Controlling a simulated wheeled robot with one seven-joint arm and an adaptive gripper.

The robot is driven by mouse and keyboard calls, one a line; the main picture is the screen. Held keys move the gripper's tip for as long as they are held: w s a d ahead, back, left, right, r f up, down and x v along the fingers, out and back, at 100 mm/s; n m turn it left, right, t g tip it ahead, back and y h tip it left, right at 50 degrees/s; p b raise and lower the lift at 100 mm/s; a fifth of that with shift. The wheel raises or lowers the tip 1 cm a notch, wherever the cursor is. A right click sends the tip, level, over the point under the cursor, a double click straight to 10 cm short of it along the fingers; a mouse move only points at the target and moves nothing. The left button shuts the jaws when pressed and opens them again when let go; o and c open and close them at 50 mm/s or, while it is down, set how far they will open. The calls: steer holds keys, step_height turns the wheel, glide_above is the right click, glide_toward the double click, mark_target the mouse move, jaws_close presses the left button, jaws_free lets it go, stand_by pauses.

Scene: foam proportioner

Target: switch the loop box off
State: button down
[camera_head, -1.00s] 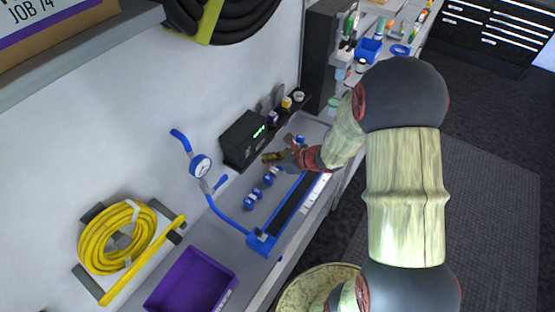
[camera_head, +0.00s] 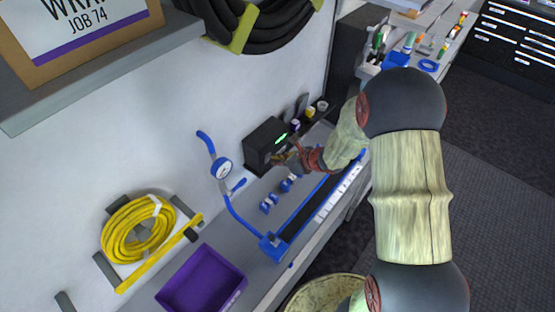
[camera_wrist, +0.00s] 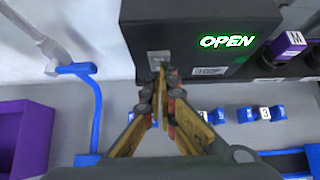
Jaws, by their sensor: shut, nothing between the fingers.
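The loop box is a dark box (camera_head: 265,142) on the bench against the wall, with a lit green display. In the wrist view the box (camera_wrist: 190,20) fills the top middle, and its green display (camera_wrist: 227,41) reads OPEN. A small grey plate (camera_wrist: 159,59) sits on its front face, left of the display. My gripper (camera_wrist: 162,75) is shut and empty, its fingertips at the lower part of this plate. I cannot tell whether they touch it. The fingertips partly hide the plate and any switch on it. In the head view my gripper (camera_head: 284,157) is in front of the box.
A blue pipe with a gauge (camera_head: 221,169) rises left of the box. Small blue fittings (camera_head: 268,203) and a blue-framed dark rail (camera_head: 305,212) lie in front. A purple bin (camera_head: 203,280) and a coiled yellow hose (camera_head: 138,230) are at left.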

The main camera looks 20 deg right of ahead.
steer(key=shift+w+a+r+g+p, duration=0.25)
steer(key=shift+r+g+p, duration=0.25)
steer(key=shift+p, duration=0.65)
steer(key=shift+d+f+h, duration=0.1)
steer(key=shift+f+h, duration=0.2)
steer(key=shift+f, duration=0.05)
steer(key=shift+r, duration=0.2)
steer(key=shift+r+p, duration=0.35)
steer(key=shift+r, duration=0.3)
